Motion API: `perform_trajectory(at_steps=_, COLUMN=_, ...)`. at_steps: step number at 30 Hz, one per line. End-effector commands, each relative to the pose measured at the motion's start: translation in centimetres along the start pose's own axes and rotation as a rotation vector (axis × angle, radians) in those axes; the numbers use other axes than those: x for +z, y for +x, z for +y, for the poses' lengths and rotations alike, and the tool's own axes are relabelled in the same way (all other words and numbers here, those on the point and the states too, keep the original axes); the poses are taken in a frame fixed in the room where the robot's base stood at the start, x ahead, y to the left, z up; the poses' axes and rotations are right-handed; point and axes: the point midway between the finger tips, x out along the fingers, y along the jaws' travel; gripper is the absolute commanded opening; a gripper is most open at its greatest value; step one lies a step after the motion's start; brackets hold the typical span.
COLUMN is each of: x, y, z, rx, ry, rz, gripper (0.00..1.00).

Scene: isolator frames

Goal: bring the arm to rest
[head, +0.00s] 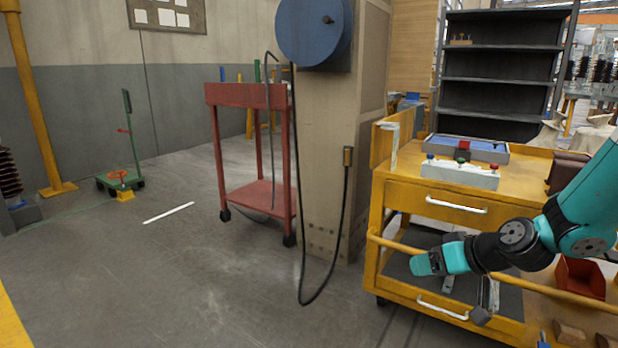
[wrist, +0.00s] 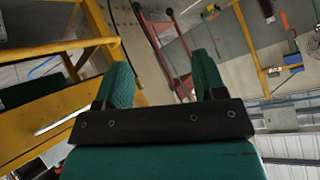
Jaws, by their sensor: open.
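My arm (head: 588,200) reaches in from the right edge of the head view, teal with dark joints. It bends at the wrist and extends left in front of the yellow cart (head: 405,190). My gripper (head: 425,264) is at the left end of the arm, in front of the cart's open lower part. In the wrist view my gripper (wrist: 160,60) shows two teal fingers standing apart with nothing between them. The gap to the cart's yellow rail (head: 400,250) cannot be judged exactly.
A white block with coloured knobs (head: 460,175) and a blue-topped tray (head: 485,148) sit on the cart. A wooden post (head: 335,130) with a hanging black hose and a red trolley (head: 250,95) stand left. Open grey floor (head: 180,270) lies front left.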

Motion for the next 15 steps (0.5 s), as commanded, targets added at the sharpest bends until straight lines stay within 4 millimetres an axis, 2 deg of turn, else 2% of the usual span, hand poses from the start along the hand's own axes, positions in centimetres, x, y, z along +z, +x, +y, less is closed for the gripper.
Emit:
perform_trajectory(at_steps=1, x=-0.9, y=-1.5, z=-4.5, rx=-0.052, ry=-0.041, rz=-0.063, gripper=0.64)
perform_trajectory(at_steps=3, x=-0.6, y=-3.6, z=-9.7, rx=-0.106, ry=-0.075, rz=-0.168, gripper=0.64)
perform_trajectory(at_steps=6, x=0.8, y=-7.1, z=-15.8, rx=-0.151, ry=-0.118, rz=-0.31, gripper=0.64)
perform_trajectory(at_steps=9, x=2.6, y=-10.4, z=-19.9, rx=-0.164, ry=-0.15, rz=-0.428, gripper=0.64)
perform_trajectory(at_steps=12, x=4.5, y=-13.5, z=-22.6, rx=-0.159, ry=-0.174, rz=-0.52, gripper=0.64)
perform_trajectory(at_steps=15, x=6.3, y=-16.4, z=-24.5, rx=-0.144, ry=-0.196, rz=-0.598, gripper=0.64)
